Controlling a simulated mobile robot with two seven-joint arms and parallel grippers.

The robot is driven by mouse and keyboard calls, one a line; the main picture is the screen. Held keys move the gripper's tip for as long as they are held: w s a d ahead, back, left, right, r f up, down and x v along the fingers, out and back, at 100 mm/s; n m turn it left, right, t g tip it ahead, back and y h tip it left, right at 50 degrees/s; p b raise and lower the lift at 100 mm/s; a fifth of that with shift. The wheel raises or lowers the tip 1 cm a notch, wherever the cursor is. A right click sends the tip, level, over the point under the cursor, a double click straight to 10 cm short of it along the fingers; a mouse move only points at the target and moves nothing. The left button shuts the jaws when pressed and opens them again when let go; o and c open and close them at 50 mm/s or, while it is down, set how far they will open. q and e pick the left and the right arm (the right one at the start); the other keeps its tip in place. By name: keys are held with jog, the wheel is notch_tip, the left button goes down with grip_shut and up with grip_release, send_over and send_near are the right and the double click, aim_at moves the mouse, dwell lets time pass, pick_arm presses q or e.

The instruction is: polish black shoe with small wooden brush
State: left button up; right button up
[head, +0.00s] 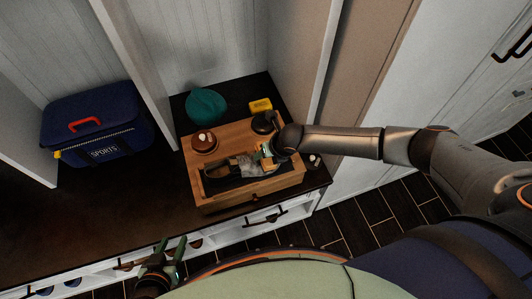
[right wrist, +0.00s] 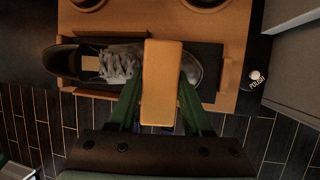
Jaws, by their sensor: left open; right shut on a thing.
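The dark shoe with grey laces (head: 221,171) lies in a dark recess of a wooden tray-like box (head: 290,181). In the right wrist view the shoe (right wrist: 119,64) has its toe toward the right. My right gripper (head: 267,150) is over the toe end. Its green fingers are shut on the wooden brush (right wrist: 162,68), whose tan back faces the camera and hides part of the shoe. I cannot tell whether the bristles touch the shoe. My left gripper (head: 170,246) is open and empty at the bench's front edge, away from the box.
A brown round container (head: 204,141) and a dark one (head: 264,123) stand at the box's back. A polish tin (right wrist: 257,78) sits right of it. Behind are a teal cloth-like item (head: 206,105) and a yellow block (head: 261,105). A blue sports bag (head: 98,127) stands left; the bench between is clear.

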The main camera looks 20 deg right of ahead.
jog(key=shift+w+b, duration=1.05)
jog(key=shift+w, duration=0.4)
jog(key=shift+w+r, duration=0.1)
jog(key=shift+w, duration=0.3)
jog(key=shift+s+p, duration=0.5)
jog(key=shift+s, duration=0.2)
jog(key=shift+s+p, duration=0.95)
jog(key=shift+s, duration=0.2)
